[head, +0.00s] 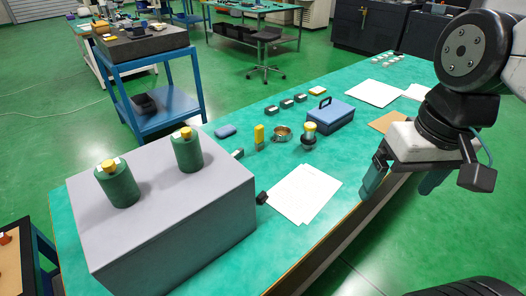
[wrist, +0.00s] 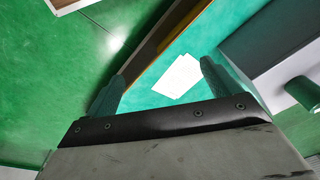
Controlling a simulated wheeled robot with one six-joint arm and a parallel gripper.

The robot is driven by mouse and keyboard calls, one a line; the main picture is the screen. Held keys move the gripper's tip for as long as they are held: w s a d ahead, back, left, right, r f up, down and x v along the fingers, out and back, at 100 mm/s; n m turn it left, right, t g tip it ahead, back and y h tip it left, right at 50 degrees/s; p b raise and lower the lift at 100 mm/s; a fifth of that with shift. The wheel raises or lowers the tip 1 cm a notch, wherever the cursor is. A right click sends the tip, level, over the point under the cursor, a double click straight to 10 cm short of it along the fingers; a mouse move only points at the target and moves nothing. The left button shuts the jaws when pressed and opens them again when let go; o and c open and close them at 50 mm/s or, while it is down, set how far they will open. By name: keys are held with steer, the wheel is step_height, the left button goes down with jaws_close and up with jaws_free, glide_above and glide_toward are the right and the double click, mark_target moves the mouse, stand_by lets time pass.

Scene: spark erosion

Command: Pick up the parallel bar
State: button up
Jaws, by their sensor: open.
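I cannot tell for certain which item is the parallel bar. A small grey bar-like piece (head: 238,153) lies on the green bench top beside the grey box, partly hidden by it. Several small dark blocks (head: 286,103) stand in a row farther back, left of the blue case. My gripper (head: 402,185) is open and empty, at the right over the bench's front edge, well apart from these pieces. In the wrist view its two fingers (wrist: 163,78) are spread, with white sheets in view beyond them. No bar shows clearly there.
The large grey box (head: 160,215) carries two green, yellow-capped bottles (head: 187,150). White sheets (head: 304,193) lie at the bench's front. A blue case (head: 330,115), a dark yellow-topped item (head: 309,135), a metal ring-shaped piece (head: 282,133) and a yellow item (head: 259,135) stand behind.

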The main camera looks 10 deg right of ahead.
steer(key=shift+o, duration=0.6)
steer(key=w+a+f+m+y, duration=0.2)
steer(key=w+a+m+y, duration=0.3)
steer(key=w+a, duration=0.8)
steer(key=a+y, duration=0.1)
steer(key=y, duration=0.2)
steer(key=shift+w+a+m+g, duration=0.2)
steer(key=shift+m+g, duration=0.1)
steer(key=shift+g, duration=0.1)
steer(key=w+a+f+m+t+y, duration=0.2)
steer(key=w+a+f+m+t, duration=0.15)
steer(key=w+f+m, duration=0.45)
steer(key=w+a+f+m+t+y, duration=0.2)
steer(key=w+a+f+m, duration=0.25)
steer(key=w, duration=0.65)
steer(key=m+t+h, duration=0.3)
steer(key=m, duration=0.5)
glide_toward(236, 156)
steer(key=shift+w+a+f, duration=0.3)
steer(key=shift+a+f, duration=0.25)
steer(key=shift+a, duration=0.2)
steer(key=shift+w+a+f+m+t, duration=0.15)
steer(key=shift+w+f+m+t, duration=0.1)
steer(key=x, duration=0.7)
steer(key=shift+w, duration=0.1)
steer(key=shift+r, duration=0.1)
steer(key=c, duration=1.2)
steer(key=shift+o, duration=0.2)
steer(key=shift+r, duration=0.1)
